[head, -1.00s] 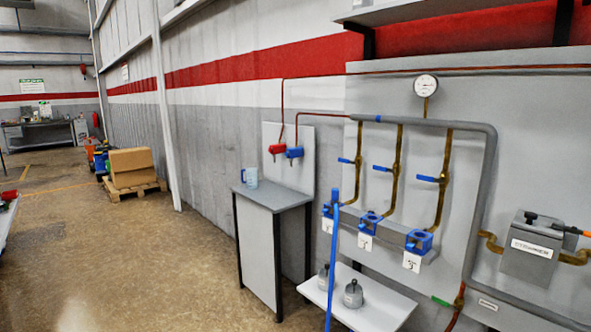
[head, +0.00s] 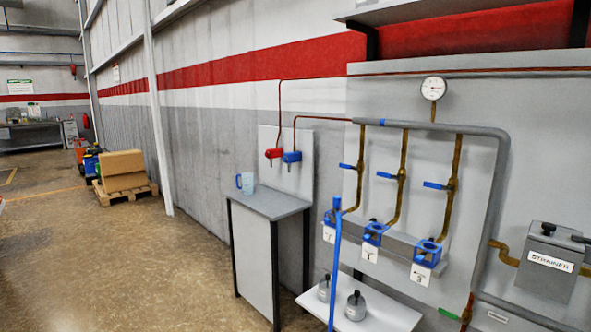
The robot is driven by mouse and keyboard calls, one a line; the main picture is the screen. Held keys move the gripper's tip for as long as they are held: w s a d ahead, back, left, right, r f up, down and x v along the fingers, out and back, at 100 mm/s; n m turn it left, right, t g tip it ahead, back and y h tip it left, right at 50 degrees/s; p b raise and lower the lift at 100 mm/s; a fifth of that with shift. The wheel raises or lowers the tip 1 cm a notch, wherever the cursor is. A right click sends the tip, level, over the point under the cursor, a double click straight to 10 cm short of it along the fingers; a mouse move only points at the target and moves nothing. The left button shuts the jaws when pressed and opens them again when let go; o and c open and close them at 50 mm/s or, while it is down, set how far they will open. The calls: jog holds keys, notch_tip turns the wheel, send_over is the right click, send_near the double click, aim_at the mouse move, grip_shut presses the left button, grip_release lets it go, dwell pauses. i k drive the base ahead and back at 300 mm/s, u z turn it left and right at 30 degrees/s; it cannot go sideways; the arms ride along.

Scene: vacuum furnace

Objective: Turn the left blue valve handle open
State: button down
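In the head view, three blue valve handles sit on brass pipes that drop from a grey horizontal pipe on the wall panel. The left blue valve handle (head: 347,166) lies about level, pointing left across its pipe. The middle handle (head: 386,175) and the right handle (head: 435,185) lie the same way. Below each pipe is a blue holder with a numbered white tag. A tall blue pole (head: 335,260) stands in front of the left holder and partly covers it. My gripper is not in the picture.
A grey cabinet (head: 255,260) with a blue mug (head: 245,182) stands left of the panel. A low white shelf (head: 385,318) with two grey weights is below the holders. A strainer box (head: 548,260) is at right. Floor at left is clear up to a pallet (head: 125,193) with cardboard boxes.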

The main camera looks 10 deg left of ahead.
aim_at(345, 166)
jog(key=u, duration=0.35)
jog(key=i, duration=1.45)
jog(key=z, duration=0.05)
jog(key=k, duration=1)
jog(key=u, duration=0.75)
jog(key=i, duration=1)
jog(key=z, duration=0.05)
